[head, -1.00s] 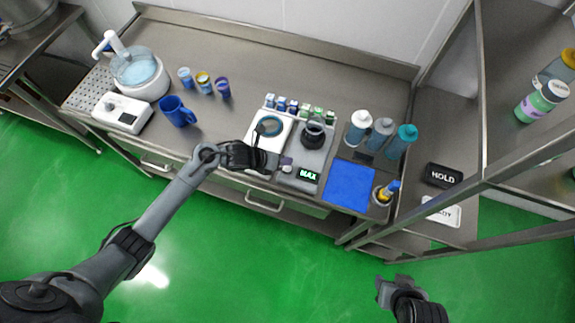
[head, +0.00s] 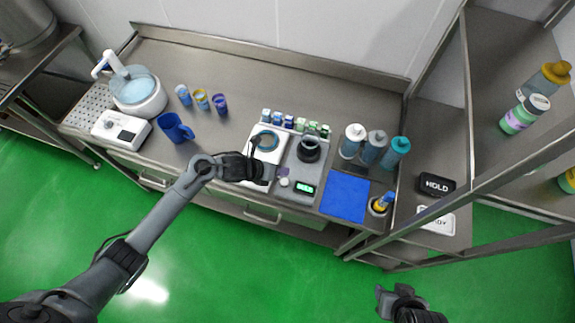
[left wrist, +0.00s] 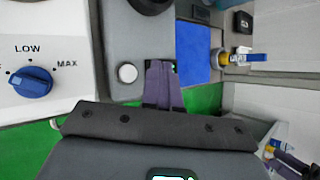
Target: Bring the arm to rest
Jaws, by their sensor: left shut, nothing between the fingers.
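My left gripper (head: 270,178) is over the front of the bench, between the white stove unit (head: 267,147) and the grey device with a lit display (head: 304,188). In the left wrist view its purple-grey fingers (left wrist: 162,85) are together with nothing between them, and they partly cover the display. A round white button (left wrist: 127,73) lies just left of the fingers, apart from them in that picture. My right gripper (head: 385,300) hangs over the green floor at the lower right, away from the bench. Its finger opening is too small to judge.
A shelf rack (head: 470,195) rises at right. The front floor is clear.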

